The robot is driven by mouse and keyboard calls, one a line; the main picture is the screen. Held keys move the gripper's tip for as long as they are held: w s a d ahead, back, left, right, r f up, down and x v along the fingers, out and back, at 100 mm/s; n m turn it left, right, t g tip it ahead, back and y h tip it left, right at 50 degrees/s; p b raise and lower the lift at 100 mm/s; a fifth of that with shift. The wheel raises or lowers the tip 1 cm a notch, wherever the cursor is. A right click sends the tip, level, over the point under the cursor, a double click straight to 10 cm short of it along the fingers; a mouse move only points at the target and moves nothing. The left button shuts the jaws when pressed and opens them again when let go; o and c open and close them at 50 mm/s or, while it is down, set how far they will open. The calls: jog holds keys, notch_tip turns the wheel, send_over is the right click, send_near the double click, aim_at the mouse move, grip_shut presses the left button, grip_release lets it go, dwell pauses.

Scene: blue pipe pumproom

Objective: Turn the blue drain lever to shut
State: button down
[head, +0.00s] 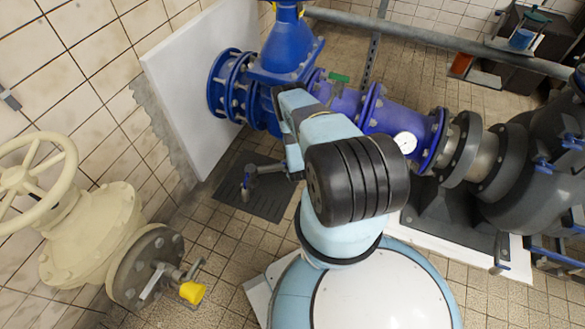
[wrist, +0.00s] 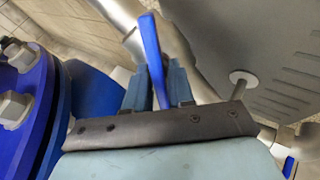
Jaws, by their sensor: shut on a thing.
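The blue drain lever (wrist: 151,48) stands up between the two fingers of my gripper (wrist: 158,80) in the wrist view, leaning slightly left at its top. My gripper is shut on its lower part, and the lever's upper end sticks out past the fingertips. A grey metal pipe runs close behind the lever. The lever's foot and the valve body are hidden behind the fingers and palm. In the head view my arm covers the lever and fingers, so neither can be made out there.
A blue flanged pipe (head: 350,100) with a green handle (head: 339,78) and a gauge (head: 405,142) runs behind my arm. A blue bolted flange (wrist: 30,105) is close left of my gripper.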

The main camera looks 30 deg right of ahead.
jog(key=m, duration=0.5)
jog(key=shift+s+m, duration=0.1)
jog(key=shift+m, duration=0.2)
jog(key=m, duration=0.5)
jog(key=shift+m+y, duration=0.4)
jog(key=shift+f, duration=0.1)
jog(key=c, duration=1.2)
grip_release()
jog(key=shift+o, duration=0.2)
jog(key=shift+r, duration=0.2)
jog(key=v, duration=1.3)
jog(key=shift+s+r, duration=0.15)
jog(key=shift+a, duration=0.1)
